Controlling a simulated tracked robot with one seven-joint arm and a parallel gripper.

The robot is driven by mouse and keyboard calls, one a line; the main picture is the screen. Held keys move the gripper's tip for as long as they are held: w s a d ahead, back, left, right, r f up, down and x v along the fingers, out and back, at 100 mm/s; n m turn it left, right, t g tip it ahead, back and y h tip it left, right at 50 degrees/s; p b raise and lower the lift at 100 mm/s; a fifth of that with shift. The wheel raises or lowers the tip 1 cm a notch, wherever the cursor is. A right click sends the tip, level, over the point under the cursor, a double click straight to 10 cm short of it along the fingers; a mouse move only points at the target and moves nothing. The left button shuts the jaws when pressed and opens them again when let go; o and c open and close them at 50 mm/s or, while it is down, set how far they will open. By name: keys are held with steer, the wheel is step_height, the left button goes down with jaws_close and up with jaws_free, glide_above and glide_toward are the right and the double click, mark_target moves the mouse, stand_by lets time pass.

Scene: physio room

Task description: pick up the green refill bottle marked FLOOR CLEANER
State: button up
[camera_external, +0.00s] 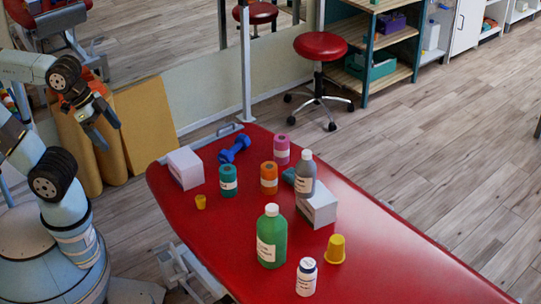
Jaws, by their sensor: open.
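A green bottle (272,240) with a white cap and a pale label stands upright on the red treatment table (380,250), near its front edge. The label's print is too small to read. My gripper (108,131) is at the upper left, beyond the table's left end and well apart from the bottle. It is open, points downward, and nothing shows between its fingers.
Near the green bottle stand a white bottle (306,277), an upturned yellow cup (335,249), a grey bottle (305,174) and a white box (319,209). Farther back are coloured rolls (268,178), a blue dumbbell (235,149), another box (185,168) and a small yellow cup (201,202). The table's right part is clear.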

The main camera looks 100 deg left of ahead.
step_height(320, 180, up, 5)
steer(key=w+d+f+n+g+h, duration=0.1)
steer(key=w+d+n+h, duration=0.25)
steer(key=w, duration=0.45)
steer(key=w+d+f+n+h, duration=0.1)
steer(key=w+d+n+h, duration=0.1)
steer(key=w+n, duration=0.45)
steer(key=w+d+f+n+g+h, duration=0.1)
steer(key=w+d+n+h, duration=0.2)
steer(key=w, duration=0.6)
steer(key=w+a+r+n+t+h, duration=0.2)
steer(key=w+a+n+t+h, duration=0.5)
steer(key=w+a+n, duration=0.85)
steer(key=m+y, duration=0.2)
steer(key=m, duration=0.1)
glide_toward(280, 239)
steer(key=shift+t+h, duration=0.25)
steer(key=shift+t, duration=0.15)
steer(key=shift+f+x, duration=0.15)
steer(key=shift+x, duration=1.3)
steer(key=shift+f+x, duration=0.2)
steer(key=shift+x, duration=1.25)
steer(key=shift+c, duration=0.4)
